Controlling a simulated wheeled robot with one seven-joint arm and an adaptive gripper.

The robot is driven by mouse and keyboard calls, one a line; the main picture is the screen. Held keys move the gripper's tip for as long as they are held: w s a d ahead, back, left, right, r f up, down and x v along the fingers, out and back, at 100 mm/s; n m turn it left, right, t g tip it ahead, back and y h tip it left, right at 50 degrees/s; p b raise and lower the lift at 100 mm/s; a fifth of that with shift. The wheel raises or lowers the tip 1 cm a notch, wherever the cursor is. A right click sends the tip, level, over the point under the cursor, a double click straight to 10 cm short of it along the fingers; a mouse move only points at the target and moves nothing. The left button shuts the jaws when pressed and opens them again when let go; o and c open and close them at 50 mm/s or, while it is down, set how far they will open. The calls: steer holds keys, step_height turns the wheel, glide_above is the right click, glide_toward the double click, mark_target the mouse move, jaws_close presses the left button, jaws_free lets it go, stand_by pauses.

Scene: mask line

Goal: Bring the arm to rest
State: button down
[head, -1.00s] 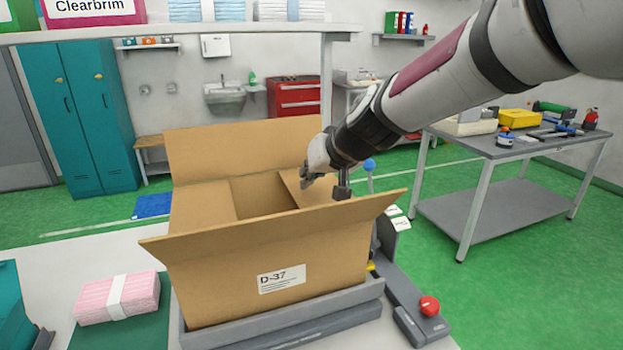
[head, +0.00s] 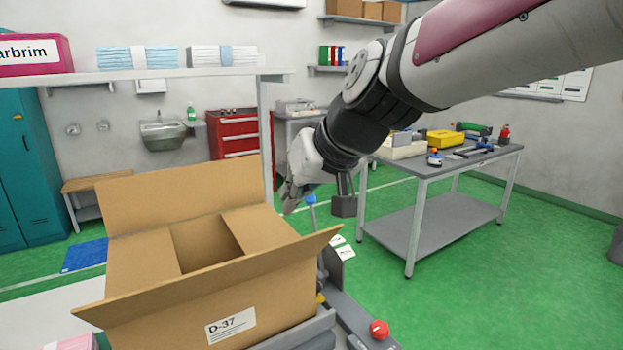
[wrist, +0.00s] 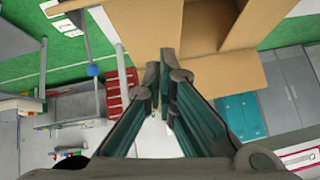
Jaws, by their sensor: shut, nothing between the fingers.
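My gripper (head: 291,196) is raised in the head view, just right of the open carton and above the floor behind it. In the wrist view my gripper (wrist: 164,62) shows its two fingers together with nothing between them. The carton (head: 265,290), labelled D-37, stands with its flaps spread on a grey platform at the lower left. Part of the carton (wrist: 150,25) also shows at the top of the wrist view. My forearm crosses the upper right of the head view.
A post with a blue knob (head: 310,199) stands close to my gripper. A red button (head: 379,329) sits on a grey arm right of the carton. A grey workbench (head: 440,165) with tools stands at the right. A shelf (head: 150,77) with mask packs spans the upper left. Green floor lies open between.

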steer(key=s+d+f+m+g+h+p, duration=0.1)
steer(key=s+d+f+m+h, duration=0.1)
steer(key=s+d, duration=1)
steer(key=s+d+f+m+g+h+p, duration=0.1)
steer(key=s+d+f+m+h+p, duration=0.1)
steer(key=s+d, duration=1)
steer(key=shift+s+d+f+m+h, duration=0.15)
steer(key=shift+s+f+m+h, duration=0.5)
steer(key=shift+f+h, duration=0.2)
steer(key=c, duration=2.4)
jaws_free()
steer(key=shift+r, duration=0.1)
